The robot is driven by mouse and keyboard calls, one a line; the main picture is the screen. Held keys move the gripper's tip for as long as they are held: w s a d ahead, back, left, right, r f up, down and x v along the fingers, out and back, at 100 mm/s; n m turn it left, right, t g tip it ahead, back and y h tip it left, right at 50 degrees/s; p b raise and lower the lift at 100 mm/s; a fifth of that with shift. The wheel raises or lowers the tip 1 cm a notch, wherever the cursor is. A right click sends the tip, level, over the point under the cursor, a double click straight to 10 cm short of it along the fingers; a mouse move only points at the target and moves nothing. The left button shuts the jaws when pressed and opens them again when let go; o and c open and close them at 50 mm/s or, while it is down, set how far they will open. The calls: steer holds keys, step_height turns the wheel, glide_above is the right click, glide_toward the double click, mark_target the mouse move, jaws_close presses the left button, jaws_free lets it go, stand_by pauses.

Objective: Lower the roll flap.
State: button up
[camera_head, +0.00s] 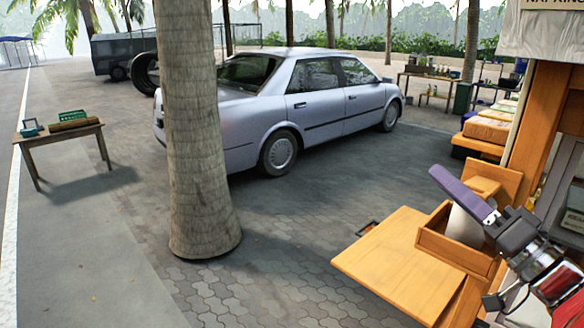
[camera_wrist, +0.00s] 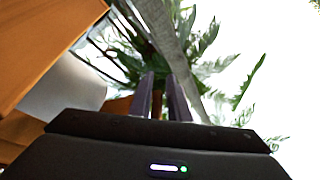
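My gripper (camera_head: 435,170) has purple fingers and hangs over a small wooden box (camera_head: 452,250) at the right of the head view. In the wrist view, the fingers (camera_wrist: 161,76) stand a little apart with background showing between them, so the gripper is open and empty. A white roll-like piece (camera_head: 464,224) stands in the box, partly hidden by my gripper. A pale curved surface (camera_wrist: 65,90) shows left of the fingers in the wrist view. An upright wooden panel (camera_head: 508,181) stands behind the box. I cannot tell for certain which piece is the roll flap.
A flat wooden board (camera_head: 395,262) juts out left of the box. A white cloth (camera_head: 530,38) hangs at the upper right by a wooden post (camera_head: 535,120). A palm trunk (camera_head: 198,130), a silver car (camera_head: 300,105) and a small table (camera_head: 60,135) stand farther off. Paving between is clear.

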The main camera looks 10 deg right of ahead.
steer(key=v, duration=1.4)
steer(key=shift+w+f, duration=0.1)
steer(key=shift+w, duration=0.05)
steer(key=shift+c, duration=0.3)
